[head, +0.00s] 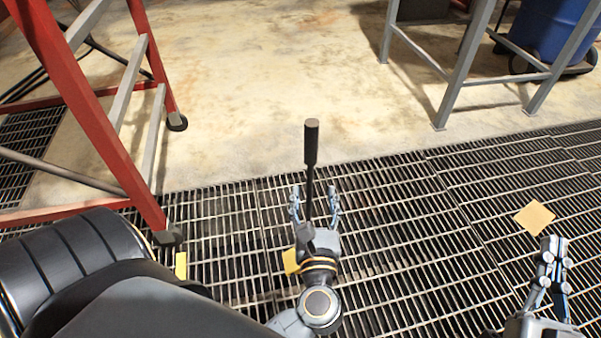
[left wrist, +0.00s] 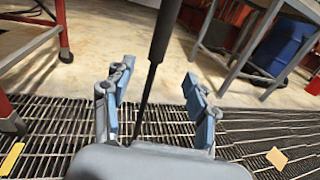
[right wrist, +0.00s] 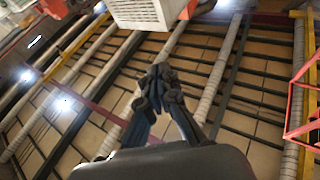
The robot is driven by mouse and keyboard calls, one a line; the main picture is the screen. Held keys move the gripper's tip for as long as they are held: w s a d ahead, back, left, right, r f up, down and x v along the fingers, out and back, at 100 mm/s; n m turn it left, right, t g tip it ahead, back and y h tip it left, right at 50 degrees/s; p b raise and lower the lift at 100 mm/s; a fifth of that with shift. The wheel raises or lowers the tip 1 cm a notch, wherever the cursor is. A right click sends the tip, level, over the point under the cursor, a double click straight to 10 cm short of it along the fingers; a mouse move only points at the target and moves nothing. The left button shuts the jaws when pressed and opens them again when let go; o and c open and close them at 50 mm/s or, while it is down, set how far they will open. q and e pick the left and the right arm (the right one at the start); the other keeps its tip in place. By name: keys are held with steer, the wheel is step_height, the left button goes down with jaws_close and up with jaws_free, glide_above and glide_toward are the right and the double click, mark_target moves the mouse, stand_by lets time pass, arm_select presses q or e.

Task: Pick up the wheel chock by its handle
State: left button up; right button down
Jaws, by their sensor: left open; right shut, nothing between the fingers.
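The wheel chock shows mainly as its upright handle, a thin dark rod with a thick black grip (head: 311,140) on top. My left gripper (head: 315,193) is open, with its fingers on either side of the lower rod in the head view. In the left wrist view, the rod (left wrist: 149,88) passes between the open fingers (left wrist: 155,76), and the grip (left wrist: 166,30) runs out of the top. I cannot tell if a finger touches it. The chock's body is not clearly visible. My right gripper (head: 554,245) is shut and empty, and points upward in the right wrist view (right wrist: 160,72).
A red frame (head: 85,110) stands at the left, its foot near the grating (head: 400,230). A grey metal stand (head: 465,65) and a blue barrel (head: 555,28) are at the back right. A tan square (head: 535,217) lies near my right gripper. Concrete floor (head: 250,80) beyond is clear.

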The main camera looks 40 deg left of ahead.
mark_target(311, 154)
arm_select(q)
steer(key=x, duration=0.8)
steer(key=shift+w+a, duration=0.1)
steer(key=shift+a, duration=0.1)
steer(key=shift+b+x, duration=0.85)
steer(key=shift+x, duration=1.85)
steer(key=shift+d, duration=0.15)
jaws_close()
steer(key=shift+w+r, duration=0.1)
steer(key=shift+r, duration=0.25)
steer(key=shift+f, duration=0.1)
arm_select(e)
steer(key=s+r+t+y, duration=0.1)
steer(key=s+r+t, duration=0.3)
steer(key=r, duration=0.3)
steer(key=shift+s+d+t+y, duration=0.15)
steer(key=shift+s+t+y, duration=0.15)
steer(key=shift+t, duration=0.1)
